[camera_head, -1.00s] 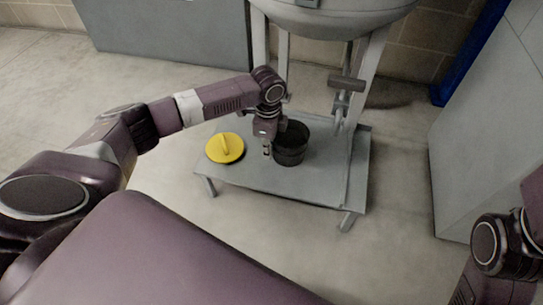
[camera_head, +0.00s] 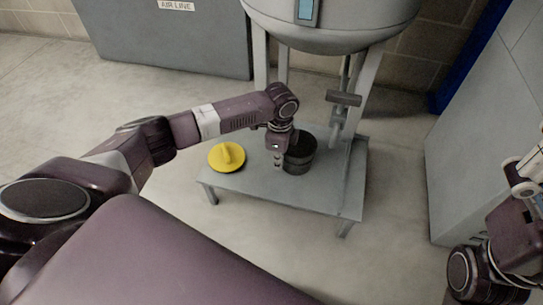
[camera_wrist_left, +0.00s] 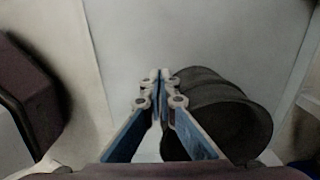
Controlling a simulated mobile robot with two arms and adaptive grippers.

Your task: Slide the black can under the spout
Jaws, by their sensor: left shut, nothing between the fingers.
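The black can (camera_head: 300,153) stands upright on the low grey table under the tank. The spout (camera_head: 336,128), a grey pipe below a dark valve handle (camera_head: 344,98), hangs at the tank's right side. The can is to the left of the spout with a gap between. My left gripper (camera_head: 278,163) is shut and empty, pointing down close beside the can's left side. In the left wrist view, the shut fingers (camera_wrist_left: 157,82) are beside the can (camera_wrist_left: 222,110) and partly cover it; contact is not certain. My right gripper is out of view.
A yellow disc with a handle (camera_head: 227,157) lies on the table (camera_head: 250,185), left of my gripper. The tank (camera_head: 335,25) and its legs stand over the table's back. A grey cabinet (camera_head: 485,130) is at the right. The table's front right is clear.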

